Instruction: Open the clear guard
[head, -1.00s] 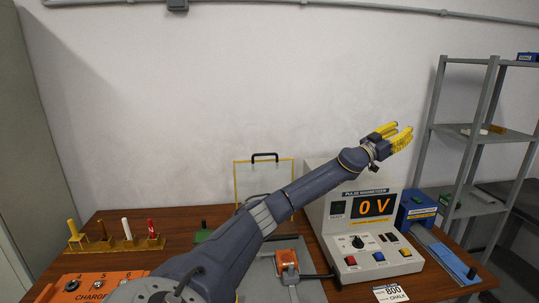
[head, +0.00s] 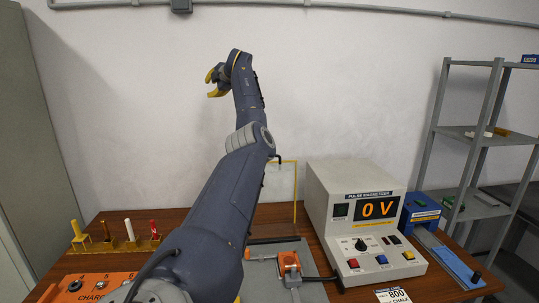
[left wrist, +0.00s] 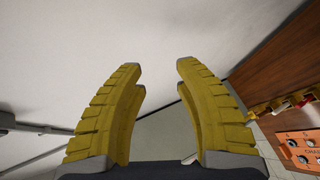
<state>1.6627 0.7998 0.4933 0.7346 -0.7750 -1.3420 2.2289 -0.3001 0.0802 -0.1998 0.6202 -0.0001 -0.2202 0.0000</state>
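The clear guard, a see-through panel in a thin yellow frame (head: 296,190), stands upright behind the grey fixture plate (head: 262,280). A black handle (head: 279,157) shows at its top edge. My left arm hides the guard's left part. My left gripper (head: 211,84) is raised high in front of the wall, above and left of the guard, well apart from it. In the left wrist view its two yellow fingers (left wrist: 160,68) are spread, with nothing between them. My right gripper is out of view.
The pulse magnetizer (head: 335,207), reading 0 V, stands right of the guard. An orange clamp (head: 289,262) sits on the plate. A rack of coloured pegs (head: 130,245) and an orange charge panel (head: 75,287) are at left. A grey shelf (head: 467,133) stands at right.

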